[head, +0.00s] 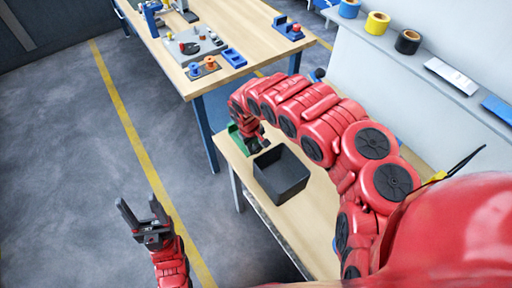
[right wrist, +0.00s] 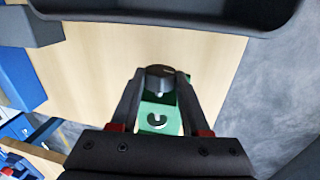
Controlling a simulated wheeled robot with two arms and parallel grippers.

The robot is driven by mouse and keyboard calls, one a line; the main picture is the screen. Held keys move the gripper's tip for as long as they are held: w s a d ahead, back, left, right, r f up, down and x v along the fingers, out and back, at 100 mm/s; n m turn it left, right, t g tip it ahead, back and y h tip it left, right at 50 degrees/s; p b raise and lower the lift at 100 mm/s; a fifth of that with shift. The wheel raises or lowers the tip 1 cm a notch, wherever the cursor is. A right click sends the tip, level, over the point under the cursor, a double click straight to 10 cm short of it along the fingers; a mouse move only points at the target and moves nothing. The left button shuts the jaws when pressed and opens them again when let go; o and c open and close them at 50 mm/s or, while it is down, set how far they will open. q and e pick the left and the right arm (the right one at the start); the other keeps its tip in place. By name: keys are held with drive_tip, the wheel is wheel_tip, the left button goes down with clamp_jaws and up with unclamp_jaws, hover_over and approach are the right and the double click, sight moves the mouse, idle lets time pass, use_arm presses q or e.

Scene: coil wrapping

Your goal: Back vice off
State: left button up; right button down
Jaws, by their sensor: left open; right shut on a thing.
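A green fixture, which looks like the vice (head: 234,138), stands on the near bench, mostly hidden behind my right arm. In the right wrist view the green body (right wrist: 158,119) has a pale C-shaped opening. My right gripper (head: 256,146) reaches down at it. In the right wrist view its fingers (right wrist: 158,82) are closed on a dark round knob (right wrist: 160,72) with a small light tip below it, at the end of the green body. My left gripper (head: 139,209) is open and empty, over the floor to the left of the bench.
A dark open bin (head: 281,176) stands on the near bench close to my right gripper; its edge (right wrist: 160,22) shows in the wrist view. A farther wooden table (head: 185,50) holds a grey plate and blue fixtures. Tape rolls (head: 377,22) stand on a shelf at right.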

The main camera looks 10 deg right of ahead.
sight(256, 146)
drive_tip(key=shift+c, duration=1.8)
unclamp_jaws()
drive_tip(key=shift+r, duration=0.15)
drive_tip(key=r, duration=0.5)
drive_tip(key=shift+s+a+r, duration=0.1)
drive_tip(key=shift+a+r, duration=0.25)
drive_tip(key=shift+a, duration=0.05)
wheel_tip(256, 146, up, 11)
drive_tip(key=a+p, duration=0.2)
drive_tip(key=p, duration=0.6)
drive_tip(key=shift+s, duration=0.45)
